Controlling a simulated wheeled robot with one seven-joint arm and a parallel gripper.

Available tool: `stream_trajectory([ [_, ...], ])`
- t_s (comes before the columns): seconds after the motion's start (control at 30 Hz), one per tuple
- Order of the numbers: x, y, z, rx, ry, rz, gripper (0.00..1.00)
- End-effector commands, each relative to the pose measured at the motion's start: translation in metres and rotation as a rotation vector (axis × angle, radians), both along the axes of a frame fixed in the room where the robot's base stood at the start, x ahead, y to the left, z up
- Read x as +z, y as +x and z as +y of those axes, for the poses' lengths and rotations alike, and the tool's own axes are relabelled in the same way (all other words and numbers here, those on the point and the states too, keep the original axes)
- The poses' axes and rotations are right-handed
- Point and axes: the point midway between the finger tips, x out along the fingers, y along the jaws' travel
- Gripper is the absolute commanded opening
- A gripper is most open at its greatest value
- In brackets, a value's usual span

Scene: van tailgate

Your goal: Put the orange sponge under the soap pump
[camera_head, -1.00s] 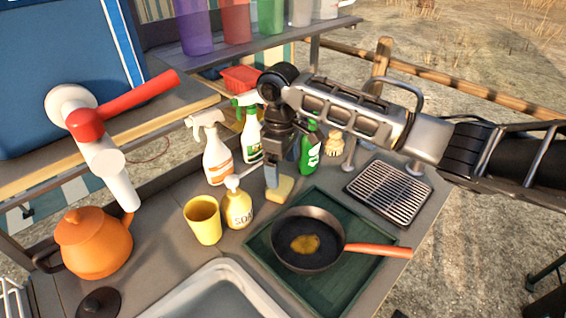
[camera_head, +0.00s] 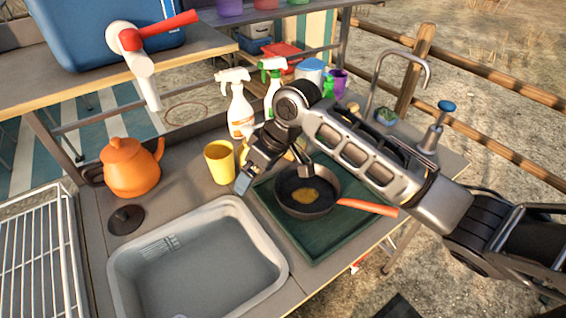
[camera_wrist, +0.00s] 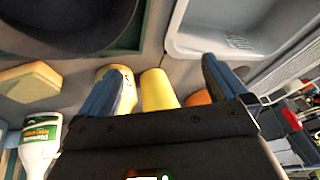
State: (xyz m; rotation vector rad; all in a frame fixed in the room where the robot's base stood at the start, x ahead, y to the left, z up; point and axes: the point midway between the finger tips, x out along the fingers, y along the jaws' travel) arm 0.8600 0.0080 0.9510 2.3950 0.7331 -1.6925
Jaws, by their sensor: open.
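A yellow-orange sponge (camera_wrist: 30,82) lies flat on the counter at the left of the wrist view, outside my fingers. In the head view my arm mostly hides it. The yellow soap bottle (camera_wrist: 120,84) shows beside my left finger in the wrist view; in the head view my gripper hides most of it. My gripper (camera_wrist: 163,66) is open and empty, its blue fingers apart. In the head view my gripper (camera_head: 243,184) points down between the yellow cup and the frying pan, near the basin's corner.
The yellow cup (camera_head: 219,163) stands left of my gripper. A frying pan (camera_head: 306,190) sits on a green tray (camera_head: 317,240). A grey basin (camera_head: 130,262) is in front. An orange teapot (camera_head: 130,167) and spray bottles (camera_head: 240,112) stand behind.

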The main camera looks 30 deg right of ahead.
Motion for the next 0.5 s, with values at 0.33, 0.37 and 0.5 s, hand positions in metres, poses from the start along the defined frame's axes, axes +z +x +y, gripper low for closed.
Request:
stream_trajectory([
  [0.33,0.008,-0.003,0.103,-0.048,0.252,-0.181,1.00],
  [0.37,0.010,-0.006,0.114,-0.060,0.283,-0.202,1.00],
  [0.5,0.018,-0.020,0.159,-0.146,0.432,-0.306,1.00],
])
